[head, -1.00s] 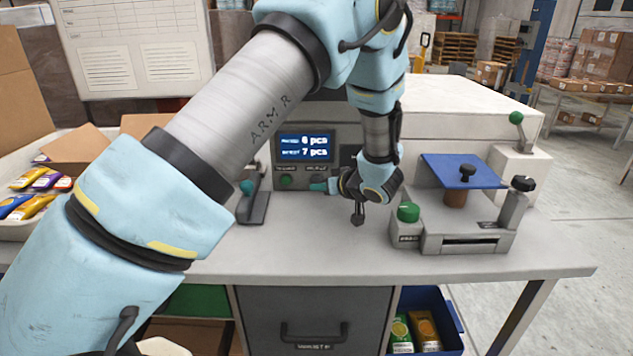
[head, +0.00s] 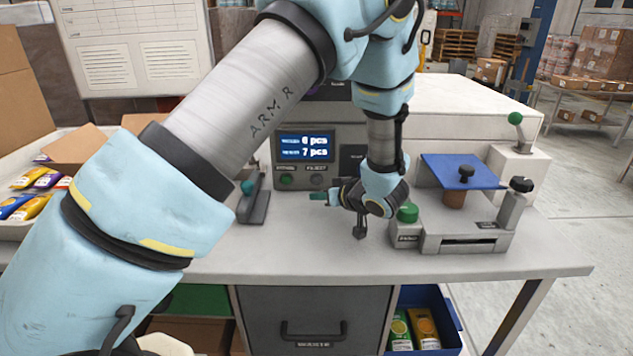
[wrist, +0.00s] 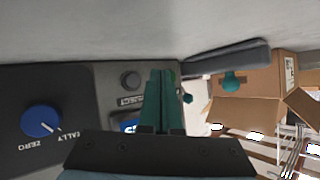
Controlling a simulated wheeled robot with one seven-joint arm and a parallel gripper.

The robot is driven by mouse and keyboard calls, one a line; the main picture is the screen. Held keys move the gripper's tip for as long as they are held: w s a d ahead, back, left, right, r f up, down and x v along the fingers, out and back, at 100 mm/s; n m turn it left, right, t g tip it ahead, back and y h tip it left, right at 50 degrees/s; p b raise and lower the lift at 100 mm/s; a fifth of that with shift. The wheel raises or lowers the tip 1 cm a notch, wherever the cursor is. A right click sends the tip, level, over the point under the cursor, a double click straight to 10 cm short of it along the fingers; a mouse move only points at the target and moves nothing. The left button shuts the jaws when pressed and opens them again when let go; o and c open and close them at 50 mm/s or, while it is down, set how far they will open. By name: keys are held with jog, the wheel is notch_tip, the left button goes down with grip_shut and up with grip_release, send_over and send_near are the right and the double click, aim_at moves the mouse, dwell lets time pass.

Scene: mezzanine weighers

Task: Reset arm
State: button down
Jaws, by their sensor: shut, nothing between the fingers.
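My gripper (head: 319,197) is in front of the weigher's control panel (head: 305,149), above the table, its teal fingers pointing left. In the wrist view my gripper (wrist: 160,100) shows its two teal fingers together with nothing between them. The panel screen reads 6 pcs on one line and 7 pcs on the line below. A green button (head: 286,180) and a dark button (head: 317,180) sit below the screen. In the wrist view a blue knob (wrist: 40,121) marked ZERO and TALLY shows on the panel.
A lever with a teal knob (head: 248,187) stands left of the panel. A device with a green button (head: 408,213) and a blue plate (head: 463,170) stands close right of my gripper. A tray (head: 22,224) of colourful packets is at left. The front tabletop (head: 330,262) is clear.

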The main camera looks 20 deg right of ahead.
jog(key=shift+w+r, duration=0.1)
jog(key=w+a+r+h, duration=0.1)
jog(key=w+a, duration=0.1)
jog(key=w+a+r+g+h, duration=0.1)
jog(key=w+a+r, duration=0.1)
jog(key=w, duration=0.1)
jog(key=w+a+r+h, duration=0.1)
jog(key=w+a, duration=0.1)
jog(key=shift+w+r+g, duration=0.25)
jog(key=shift+r+g, duration=0.1)
jog(key=shift+g, duration=0.05)
jog(key=s+a+r+m+g+h, duration=0.1)
jog(key=s+a+r+g, duration=0.15)
jog(key=a, duration=0.75)
jog(key=s+a+r+g+h, duration=0.1)
jog(key=s+a+r+g, duration=0.15)
jog(key=a, duration=0.75)
jog(key=s+a+g+y, duration=0.2)
jog(key=s+a+g, duration=0.1)
jog(key=s+a, duration=0.7)
jog(key=shift+s+a+f+g, duration=0.25)
jog(key=shift+s+f+g, duration=0.05)
jog(key=shift+s, duration=0.4)
